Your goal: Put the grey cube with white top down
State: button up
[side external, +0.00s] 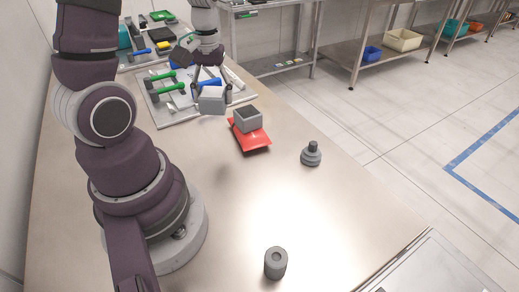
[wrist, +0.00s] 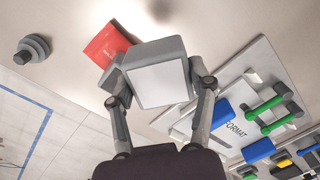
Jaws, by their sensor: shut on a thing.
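The grey cube with a white face (side external: 212,98) is held in my gripper (side external: 210,88), above the table near the tool tray. In the wrist view the cube (wrist: 160,80) sits between the two fingers of my gripper (wrist: 160,88), its white face turned towards the camera. My gripper is shut on it. The cube appears raised off the table, though the exact height is hard to tell. Another grey box (side external: 248,120) stands on a red flat item (side external: 253,138) to the right; in the wrist view it is partly hidden behind the left finger.
A tray (side external: 165,119) with green and blue tools lies behind and left of the cube. A dark grey stepped part (side external: 311,155) stands right of the red item, and a grey cylinder (side external: 275,263) stands nearer the front. The central tabletop (side external: 225,190) is clear.

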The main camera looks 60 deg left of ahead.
jog(key=w+d+m, duration=0.6)
jog(key=w+d, duration=0.3)
jog(key=d, duration=0.3)
jog(key=m, duration=0.5)
send_over(326, 210)
jog(key=a, duration=0.1)
jog(key=f, duration=0.7)
jog(key=d+f, duration=0.1)
jog(key=f, duration=0.1)
jog(key=shift+f, duration=0.35)
jog(key=shift+f, duration=0.15)
jog(key=o, duration=1.2)
jog(key=shift+c, duration=0.2)
